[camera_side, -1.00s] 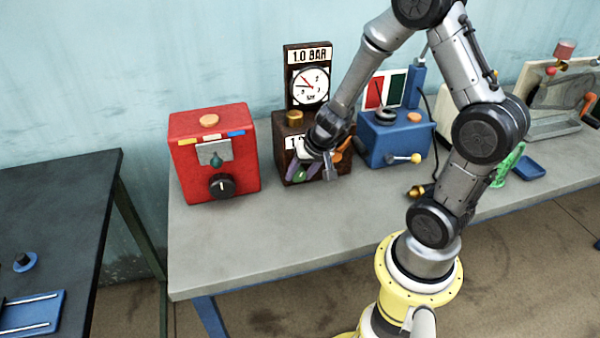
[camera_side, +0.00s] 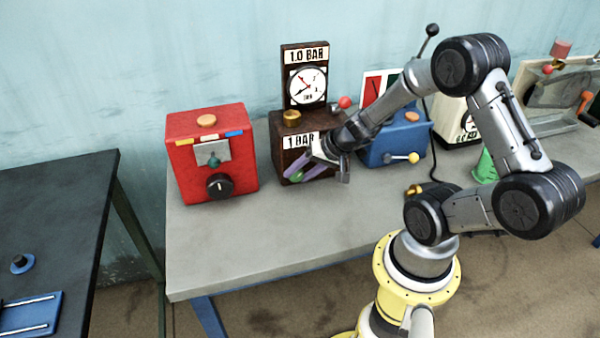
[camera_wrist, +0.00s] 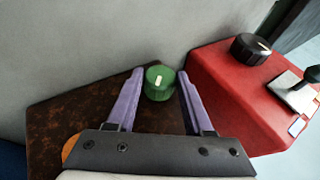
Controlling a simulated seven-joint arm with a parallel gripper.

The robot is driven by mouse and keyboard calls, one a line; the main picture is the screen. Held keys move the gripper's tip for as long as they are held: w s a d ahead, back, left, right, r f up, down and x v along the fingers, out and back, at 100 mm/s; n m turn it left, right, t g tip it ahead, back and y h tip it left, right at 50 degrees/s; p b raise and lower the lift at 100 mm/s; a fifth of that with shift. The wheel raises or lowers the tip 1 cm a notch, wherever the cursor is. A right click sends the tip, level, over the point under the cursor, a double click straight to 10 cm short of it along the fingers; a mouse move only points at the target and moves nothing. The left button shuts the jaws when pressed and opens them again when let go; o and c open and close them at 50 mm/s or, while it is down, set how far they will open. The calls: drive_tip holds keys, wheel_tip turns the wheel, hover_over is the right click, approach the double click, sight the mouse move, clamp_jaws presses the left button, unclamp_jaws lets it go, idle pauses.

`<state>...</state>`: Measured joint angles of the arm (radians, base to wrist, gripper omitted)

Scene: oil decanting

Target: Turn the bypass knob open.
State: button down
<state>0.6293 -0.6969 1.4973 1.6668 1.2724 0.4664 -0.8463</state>
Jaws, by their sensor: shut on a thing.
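The bypass knob seems to be the green knob (camera_wrist: 159,84) with a white mark, on the front of the dark brown box (camera_side: 286,127) labelled "1 BAR". My gripper (camera_side: 297,173) has its purple fingers on both sides of the knob and is shut on it. In the wrist view the fingertips of my gripper (camera_wrist: 160,75) flank the knob, and its white mark points nearly straight up in the picture. In the side view the fingers cover most of the knob. A round gauge (camera_side: 306,86) under a "1.0 BAR" sign stands above the box.
A red box (camera_side: 239,160) with a black knob (camera_side: 219,187) stands left of the brown box. A blue box (camera_side: 405,140) with a yellow-tipped lever (camera_side: 413,158) stands to the right. A red ball (camera_side: 345,102) sticks up close to my wrist. The bench front (camera_side: 240,240) is clear.

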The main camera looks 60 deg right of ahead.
drive_tip(key=shift+d, duration=0.1)
idle(0.3)
drive_tip(key=shift+c, duration=1.5)
unclamp_jaws()
drive_tip(key=shift+r, duration=0.1)
drive_tip(key=v, duration=1.3)
drive_tip(key=shift+s+r, duration=0.15)
drive_tip(key=shift+s, duration=0.15)
drive_tip(key=shift+d, duration=0.1)
